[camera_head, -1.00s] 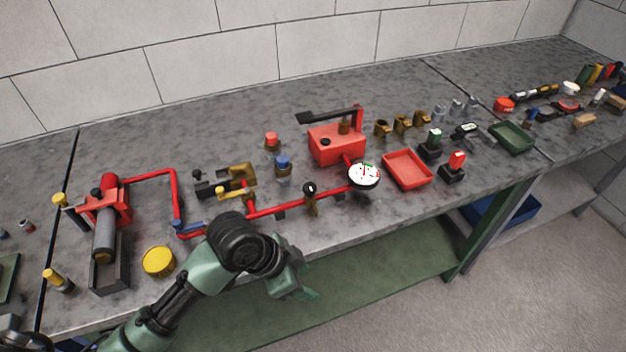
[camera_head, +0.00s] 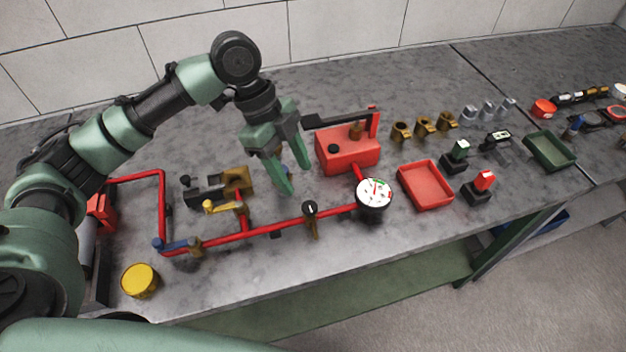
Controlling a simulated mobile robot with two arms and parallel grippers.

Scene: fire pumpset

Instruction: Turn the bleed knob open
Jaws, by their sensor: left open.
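A small black knob with a white mark (camera_head: 309,208), which looks like the bleed knob, sits on a brass fitting on the red pipe (camera_head: 273,228), left of the round white gauge (camera_head: 374,193). The mark points roughly away from the bench's front edge. My left gripper (camera_head: 297,179) is open, pointing down above the bench, behind and a little left of the knob. Its fingers are apart from the knob. The gripper partly hides a small blue-topped part behind it. My right gripper is not in view.
A red hand pump (camera_head: 347,149) with a black lever stands right of the gripper. A yellow-handled valve (camera_head: 222,207) and a blue-handled valve (camera_head: 175,245) are on the pipe at left. A red tray (camera_head: 426,186) lies right of the gauge. Bare bench lies in front of the pipe.

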